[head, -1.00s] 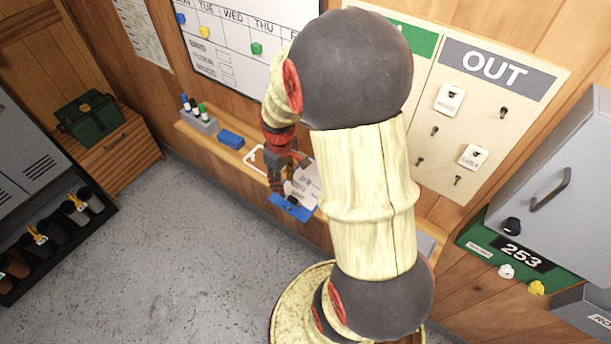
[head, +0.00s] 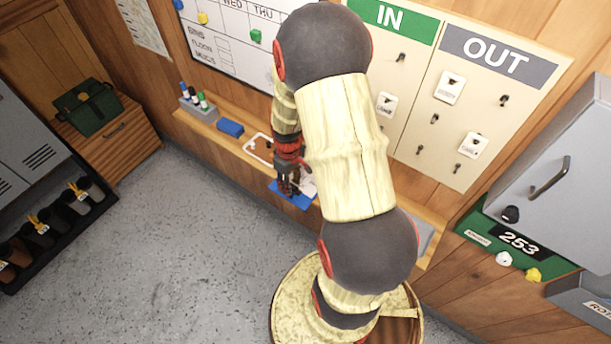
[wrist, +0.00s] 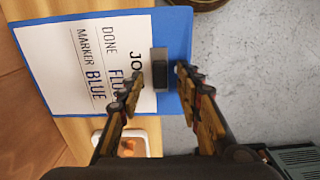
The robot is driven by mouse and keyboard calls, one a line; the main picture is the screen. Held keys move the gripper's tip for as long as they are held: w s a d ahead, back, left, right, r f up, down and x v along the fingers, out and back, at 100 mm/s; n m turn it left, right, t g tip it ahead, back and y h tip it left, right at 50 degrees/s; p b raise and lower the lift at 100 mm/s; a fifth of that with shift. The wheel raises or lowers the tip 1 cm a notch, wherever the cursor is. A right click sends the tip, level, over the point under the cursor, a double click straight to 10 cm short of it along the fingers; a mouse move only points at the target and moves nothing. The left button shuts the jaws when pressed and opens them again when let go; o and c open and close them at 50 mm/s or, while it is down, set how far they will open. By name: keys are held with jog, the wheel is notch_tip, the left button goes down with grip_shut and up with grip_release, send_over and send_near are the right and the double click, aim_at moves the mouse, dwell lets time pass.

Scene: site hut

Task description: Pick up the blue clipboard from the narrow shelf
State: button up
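The blue clipboard (head: 306,203) lies on the narrow wooden shelf (head: 220,143), its blue end jutting past the front edge. In the wrist view the clipboard (wrist: 184,30) bears a white sheet with "DONE" and "MARKER BLUE" lettering, and a dark clip (wrist: 160,68) near its outer edge. My gripper (wrist: 160,76) is open over that end, one finger on each side of the clip. I cannot tell whether the fingers touch the board. In the head view my gripper (head: 288,190) hides part of the clipboard.
A white-rimmed tray (head: 258,148) sits on the shelf close left of the clipboard. A blue block (head: 230,129) and a marker holder (head: 197,107) stand further left. A grey cabinet (head: 560,180) stands at right. The floor (head: 180,240) in front is clear.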

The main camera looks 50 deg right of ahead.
jog(key=shift+r, duration=0.1)
jog(key=shift+c, duration=0.4)
jog(key=c, duration=0.7)
grip_shut()
